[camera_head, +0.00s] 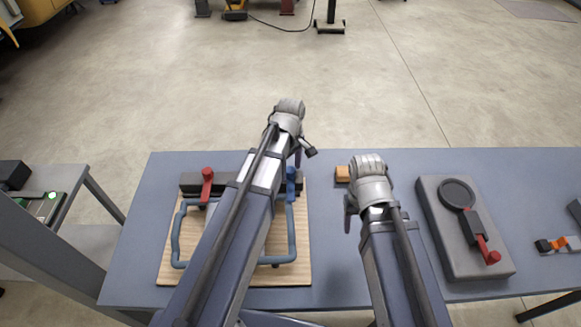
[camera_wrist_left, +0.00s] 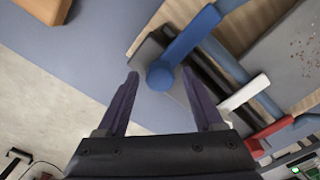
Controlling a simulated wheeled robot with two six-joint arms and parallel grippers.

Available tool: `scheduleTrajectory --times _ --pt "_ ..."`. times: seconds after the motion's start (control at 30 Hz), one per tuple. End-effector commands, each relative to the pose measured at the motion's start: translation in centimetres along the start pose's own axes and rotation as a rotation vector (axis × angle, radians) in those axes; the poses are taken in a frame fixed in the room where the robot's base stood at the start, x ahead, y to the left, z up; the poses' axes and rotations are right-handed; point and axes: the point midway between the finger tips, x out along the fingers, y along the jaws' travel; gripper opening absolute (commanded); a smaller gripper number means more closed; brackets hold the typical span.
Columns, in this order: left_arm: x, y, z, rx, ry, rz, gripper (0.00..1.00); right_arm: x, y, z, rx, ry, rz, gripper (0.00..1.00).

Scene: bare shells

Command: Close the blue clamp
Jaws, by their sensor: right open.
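The blue clamp (camera_head: 291,186) has a blue handle and stands at the back right of a wooden board, partly hidden by my left arm in the head view. In the left wrist view its blue lever (camera_wrist_left: 192,38) runs diagonally, with the rounded end just beyond and between my fingertips. My left gripper (camera_head: 304,151) hangs at the back of the board; in the left wrist view its two dark fingers (camera_wrist_left: 160,76) are apart and nothing is gripped. My right gripper (camera_head: 349,212) is open over the table, right of the board, its fingers mostly hidden.
A red clamp (camera_head: 207,186) stands at the board's back left. A blue tube frame (camera_head: 178,228) lies on the wooden board (camera_head: 300,270). An orange block (camera_head: 342,174) sits near my right wrist. A grey plate (camera_head: 449,245) with a red-handled tool lies at right.

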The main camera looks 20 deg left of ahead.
Motion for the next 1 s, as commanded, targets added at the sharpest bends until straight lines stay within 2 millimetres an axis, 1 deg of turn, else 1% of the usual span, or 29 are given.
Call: scheduleTrajectory --times 0.27,0.47,0.67,1.0 --pt "0.0 0.0 0.0 0.001 0.000 0.000 0.74 0.0 0.0 0.0 0.000 0.000 0.000 0.59" --pt "-0.7 0.0 0.0 0.001 0.000 0.000 0.74 -0.7 0.1 0.0 0.000 0.000 0.000 0.59" --pt "-2.6 0.0 0.0 0.001 0.000 0.000 0.74 -2.6 0.2 0.1 0.000 0.000 0.000 0.59" --pt "-7.0 0.0 0.0 0.001 0.000 0.000 0.74 -7.0 0.7 0.4 -0.002 0.000 0.000 0.59"
